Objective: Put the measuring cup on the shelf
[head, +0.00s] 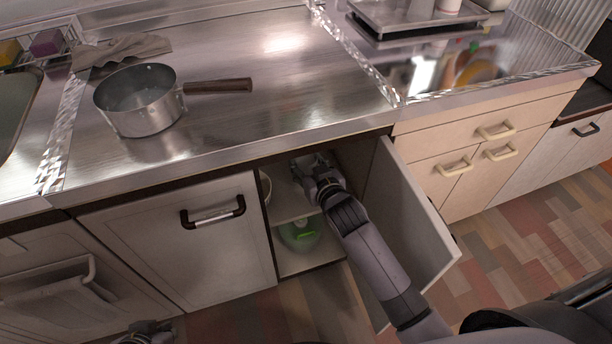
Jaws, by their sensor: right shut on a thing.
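My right gripper (308,165) reaches into the open lower cabinet, just under the counter edge and above its upper shelf (287,208). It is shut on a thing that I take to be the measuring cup. The cup is mostly hidden by the gripper and the cabinet's shadow, and I cannot tell whether it touches the shelf. My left gripper (146,333) shows only in part at the bottom edge, low in front of the closed cabinets. It is too cut off to tell whether it is open or shut.
The open cabinet door (408,225) stands right of my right arm. A pale round dish (265,187) is at the shelf's left side, with a green item (299,236) below. A pot (140,103) and cloth (122,48) lie on the steel counter (270,70).

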